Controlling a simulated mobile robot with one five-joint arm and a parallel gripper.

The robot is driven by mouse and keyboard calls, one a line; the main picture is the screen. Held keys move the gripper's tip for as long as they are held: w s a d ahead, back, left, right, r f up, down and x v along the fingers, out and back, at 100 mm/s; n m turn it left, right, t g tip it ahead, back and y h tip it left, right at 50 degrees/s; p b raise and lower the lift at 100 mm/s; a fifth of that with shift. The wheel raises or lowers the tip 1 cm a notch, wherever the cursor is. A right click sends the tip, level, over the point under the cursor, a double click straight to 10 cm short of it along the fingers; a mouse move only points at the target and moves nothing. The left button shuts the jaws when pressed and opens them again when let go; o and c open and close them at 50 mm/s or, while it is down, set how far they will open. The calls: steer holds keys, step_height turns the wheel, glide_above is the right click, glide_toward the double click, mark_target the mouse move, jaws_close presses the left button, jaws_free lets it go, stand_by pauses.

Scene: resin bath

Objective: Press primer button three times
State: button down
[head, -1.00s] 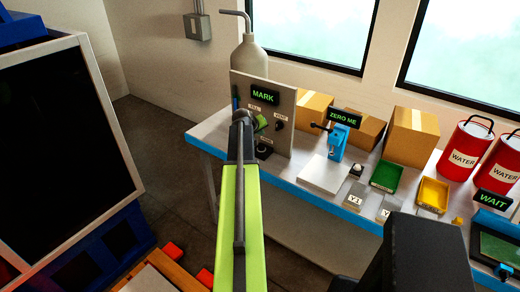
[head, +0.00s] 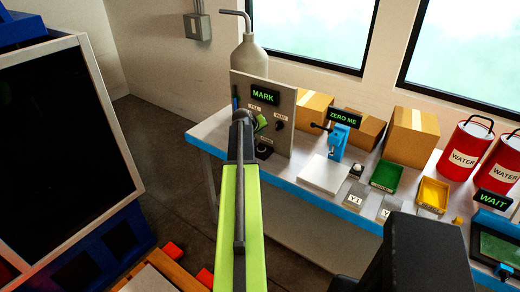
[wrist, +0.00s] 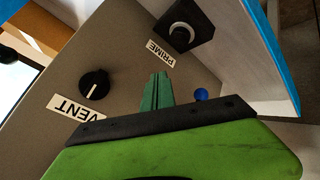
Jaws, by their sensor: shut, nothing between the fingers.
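The primer button (wrist: 181,37) is a round grey piece in a square black housing beside the PRIME label (wrist: 160,53). It shows low on the grey panel in the head view (head: 264,151), partly beside my arm. My gripper (wrist: 158,78) is shut and empty, its green fingertips together in front of the panel. In the wrist view the tips appear apart from the button, below and left of it. In the head view my gripper (head: 261,123) is in front of the panel above the button, largely hidden behind my arm.
The black VENT knob (wrist: 95,83) is on the same panel. A MARK display (head: 265,96) is at the panel's top, with a grey bottle (head: 249,58) behind. A white plate (head: 325,175), blue clamp (head: 337,140) and trays stand to the right on the bench.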

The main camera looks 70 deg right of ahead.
stand_by(0.8)
steer(key=shift+w+a, duration=0.15)
steer(key=shift+w, duration=0.05)
steer(key=w+a+f+n+t+y, duration=0.1)
steer(key=w+a+f+y, duration=0.1)
steer(key=w+a, duration=0.85)
steer(key=w+a+f+n+t+y, duration=0.1)
steer(key=w+a+n, duration=0.1)
steer(key=w+a, duration=0.9)
steer(key=w+a+f+n+t+y, duration=0.15)
steer(key=w+a, duration=0.45)
steer(key=a, duration=1)
steer(key=a+f+n+g+y, duration=0.1)
steer(key=a+n+y, duration=0.1)
steer(key=a, duration=1.9)
steer(key=s+a+f+n+g+y, duration=0.1)
steer(key=a+n+g+y, duration=0.1)
steer(key=a, duration=1.9)
steer(key=shift+s+f+n+y, duration=0.3)
steer(key=shift+f+n+y, duration=0.05)
steer(key=shift+n, duration=0.2)
steer(key=shift+a, duration=0.1)
